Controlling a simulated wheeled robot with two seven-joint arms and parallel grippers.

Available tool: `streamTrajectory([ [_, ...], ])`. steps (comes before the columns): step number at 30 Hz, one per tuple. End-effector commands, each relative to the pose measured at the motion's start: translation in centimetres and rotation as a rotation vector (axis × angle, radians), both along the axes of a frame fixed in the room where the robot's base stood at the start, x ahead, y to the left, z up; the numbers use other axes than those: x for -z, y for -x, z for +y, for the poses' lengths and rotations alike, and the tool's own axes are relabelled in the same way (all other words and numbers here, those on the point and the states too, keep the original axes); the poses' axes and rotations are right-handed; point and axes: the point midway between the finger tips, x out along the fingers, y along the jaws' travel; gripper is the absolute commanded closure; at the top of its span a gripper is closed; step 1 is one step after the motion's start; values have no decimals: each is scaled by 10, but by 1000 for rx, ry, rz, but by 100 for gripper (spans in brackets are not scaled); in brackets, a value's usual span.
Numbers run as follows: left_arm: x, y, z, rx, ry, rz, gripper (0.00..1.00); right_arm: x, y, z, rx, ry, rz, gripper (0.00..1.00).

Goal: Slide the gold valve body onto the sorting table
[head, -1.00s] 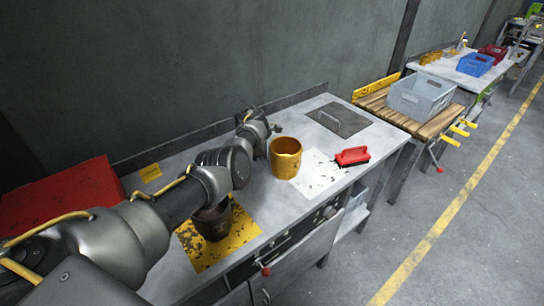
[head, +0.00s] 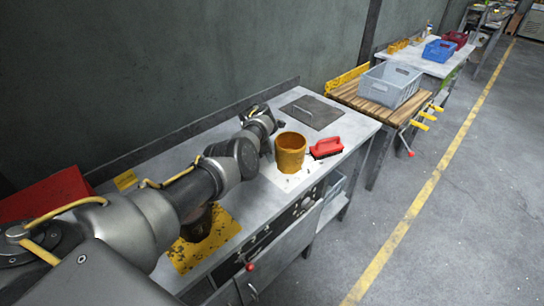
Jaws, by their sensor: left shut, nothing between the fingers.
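The gold valve body (head: 291,155), an open-topped cup shape, stands upright on the grey workbench (head: 340,127), over a pale worn patch (head: 289,182). My left gripper (head: 276,127) is shut and empty at the far left side of the valve body. Its fingertips are small and partly hidden, so I cannot tell whether they touch it. Further right stand a wooden-topped table (head: 350,96) and a pale table with coloured crates (head: 408,58); I cannot tell which is the sorting table. My right gripper is not in view.
A red brush (head: 327,147) lies close to the valve body's right side. A dark cup (head: 197,226) on a yellow patch (head: 222,229) is partly behind my left arm. A grey crate (head: 391,85) sits on the wooden table. A gap separates the bench from that table.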

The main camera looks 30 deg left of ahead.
Motion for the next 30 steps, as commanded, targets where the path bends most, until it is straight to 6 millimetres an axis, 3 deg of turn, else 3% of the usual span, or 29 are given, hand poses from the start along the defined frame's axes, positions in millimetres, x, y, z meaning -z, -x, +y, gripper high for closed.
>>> streamTrajectory([
  [6,-2,1,3,2,-1,1,100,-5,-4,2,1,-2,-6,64],
  [12,-3,13,30,5,0,2,100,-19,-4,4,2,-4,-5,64],
  [21,-67,23,46,6,-3,-1,100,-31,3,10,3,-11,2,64],
  [30,-95,28,52,7,0,0,100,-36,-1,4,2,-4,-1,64],
])
